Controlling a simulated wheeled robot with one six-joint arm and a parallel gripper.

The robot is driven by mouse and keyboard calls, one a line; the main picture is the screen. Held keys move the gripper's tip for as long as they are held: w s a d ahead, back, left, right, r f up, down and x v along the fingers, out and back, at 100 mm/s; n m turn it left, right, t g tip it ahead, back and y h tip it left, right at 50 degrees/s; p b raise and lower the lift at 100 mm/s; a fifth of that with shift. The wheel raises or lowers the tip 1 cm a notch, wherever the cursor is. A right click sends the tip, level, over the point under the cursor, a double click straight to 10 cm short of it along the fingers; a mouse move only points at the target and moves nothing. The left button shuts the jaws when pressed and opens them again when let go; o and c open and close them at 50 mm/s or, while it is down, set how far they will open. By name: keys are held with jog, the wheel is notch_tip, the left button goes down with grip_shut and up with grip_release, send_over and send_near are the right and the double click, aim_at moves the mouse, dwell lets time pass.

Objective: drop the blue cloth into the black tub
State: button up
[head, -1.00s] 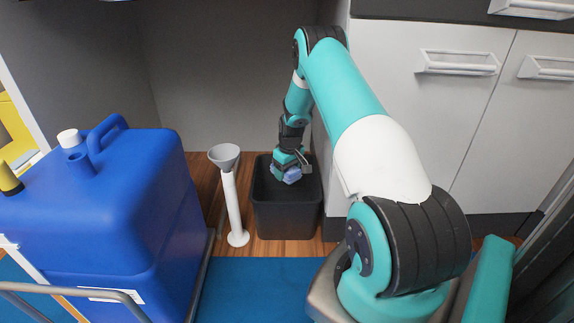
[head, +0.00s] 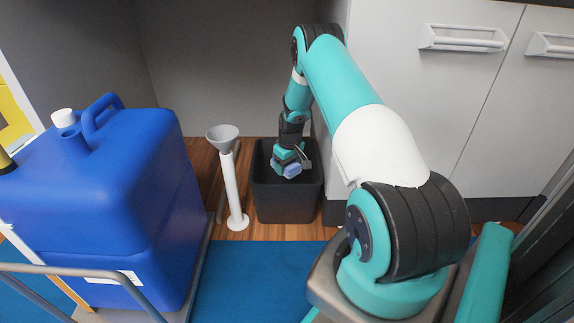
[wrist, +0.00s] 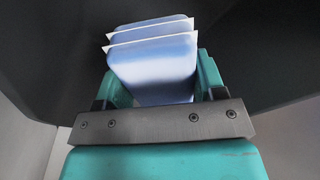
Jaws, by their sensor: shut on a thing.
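The blue cloth (head: 291,171) is a small folded light-blue piece. In the wrist view the cloth (wrist: 155,62) shows several stacked layers with white edges, held between the teal fingers. My gripper (head: 287,162) is shut on it and points down into the mouth of the black tub (head: 287,205). The tub is a tall dark bin on the wood floor. Its dark inside (wrist: 50,60) fills most of the wrist view behind the cloth. The cloth appears within the opening, and I cannot tell its height above the tub's bottom.
A grey funnel on a white tube stand (head: 232,185) stands just left of the tub. A large blue jug (head: 110,200) on a railed cart is further left. White cabinets (head: 430,100) stand close on the right. A blue mat (head: 260,275) lies in front.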

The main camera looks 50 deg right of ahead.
jog(key=o, duration=1)
jog(key=shift+c, duration=0.2)
notch_tip(320, 180, up, 17)
jog(key=s+p, duration=0.2)
jog(key=p, duration=0.7)
jog(key=shift+a+r+p, duration=0.15)
jog(key=shift+r+p, duration=0.05)
jog(key=shift+p, duration=0.15)
